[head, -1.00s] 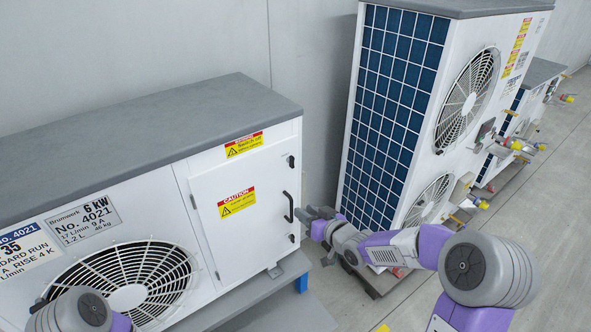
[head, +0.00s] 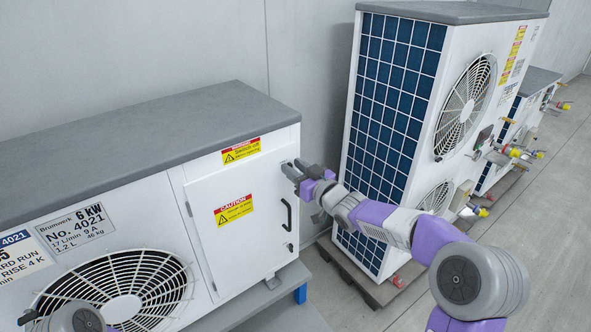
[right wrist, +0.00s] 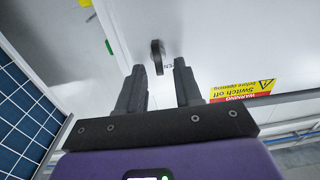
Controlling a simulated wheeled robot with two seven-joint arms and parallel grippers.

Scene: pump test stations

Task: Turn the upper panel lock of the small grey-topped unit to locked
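The small grey-topped unit (head: 170,125) stands at the left in the head view. Its white panel (head: 215,240) is closed. The upper panel lock, a small black knob, is hidden by my right gripper (head: 291,170) in the head view. The right wrist view shows this lock (right wrist: 157,57), long side roughly upright in the picture. My right gripper (right wrist: 159,66) is open, its fingertips on either side of the lock's near end. I see no clear contact.
A black panel handle (head: 286,213) and lower lock (head: 290,247) sit below my right gripper. A taller unit (head: 395,110) with a blue grille stands to the right. Lettering ending in "EN" (right wrist: 167,66) is beside the upper lock.

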